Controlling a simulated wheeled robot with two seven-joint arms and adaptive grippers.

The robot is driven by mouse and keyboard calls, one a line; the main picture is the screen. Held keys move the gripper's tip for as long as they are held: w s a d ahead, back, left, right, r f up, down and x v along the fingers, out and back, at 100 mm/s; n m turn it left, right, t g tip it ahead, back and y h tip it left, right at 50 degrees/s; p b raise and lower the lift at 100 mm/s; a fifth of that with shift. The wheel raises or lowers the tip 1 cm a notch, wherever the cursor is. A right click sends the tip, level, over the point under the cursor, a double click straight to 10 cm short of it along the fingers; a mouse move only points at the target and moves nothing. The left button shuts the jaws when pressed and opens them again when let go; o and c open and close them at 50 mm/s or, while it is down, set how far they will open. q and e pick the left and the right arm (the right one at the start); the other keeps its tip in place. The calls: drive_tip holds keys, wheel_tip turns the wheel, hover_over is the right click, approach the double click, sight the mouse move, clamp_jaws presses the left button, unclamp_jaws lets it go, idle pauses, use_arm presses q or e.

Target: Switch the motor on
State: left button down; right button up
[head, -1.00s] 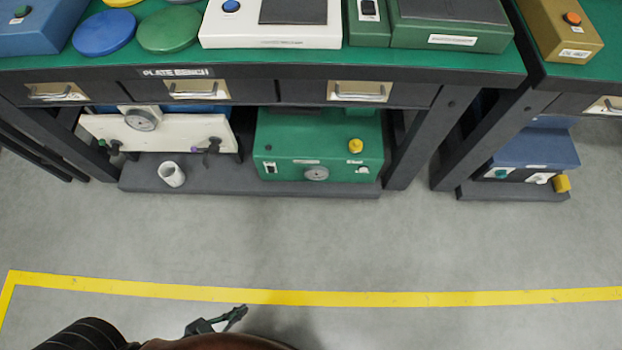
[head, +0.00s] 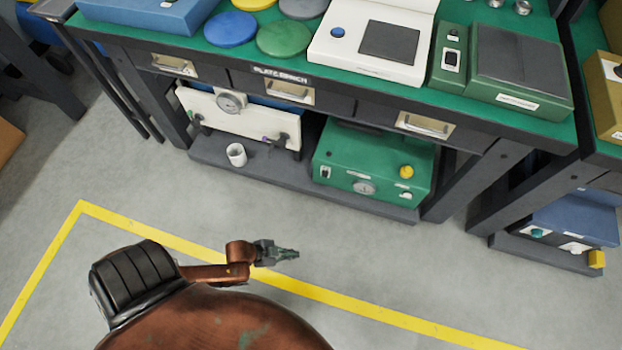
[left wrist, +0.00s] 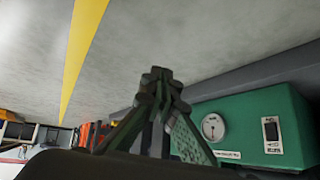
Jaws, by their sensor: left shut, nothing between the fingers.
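No part that I can read is labelled as the motor. A green box (head: 370,165) with a gauge, a yellow knob (head: 406,172) and a rocker switch (head: 325,173) sits on the bench's lower shelf. The left wrist view shows this green box (left wrist: 245,120) at right, with its gauge (left wrist: 213,127) and black rocker switch (left wrist: 271,130). A green unit (head: 520,70) with a black rocker switch (head: 451,60) stands on the bench top. My left gripper (head: 290,254) is shut and empty, over the floor in front of the bench, apart from everything. My right gripper is out of view.
The bench top (head: 292,60) also holds a white unit (head: 372,40) with a blue button and several round plates. Clear grey floor with a yellow line (head: 350,308) lies in front.

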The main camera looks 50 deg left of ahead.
sight(325, 174)
use_arm(q)
drive_tip(key=w+a+r+m+y+p, duration=0.1)
drive_tip(key=w+a+r, duration=0.4)
drive_tip(key=w, duration=0.5)
drive_tip(key=w+a+r+m+y+p, duration=0.2)
drive_tip(key=w+a+r+p, duration=0.2)
drive_tip(key=w+a, duration=0.6)
wheel_tip(325, 174, up, 2)
drive_tip(key=shift+w+a, duration=0.2)
drive_tip(key=shift+a, duration=0.1)
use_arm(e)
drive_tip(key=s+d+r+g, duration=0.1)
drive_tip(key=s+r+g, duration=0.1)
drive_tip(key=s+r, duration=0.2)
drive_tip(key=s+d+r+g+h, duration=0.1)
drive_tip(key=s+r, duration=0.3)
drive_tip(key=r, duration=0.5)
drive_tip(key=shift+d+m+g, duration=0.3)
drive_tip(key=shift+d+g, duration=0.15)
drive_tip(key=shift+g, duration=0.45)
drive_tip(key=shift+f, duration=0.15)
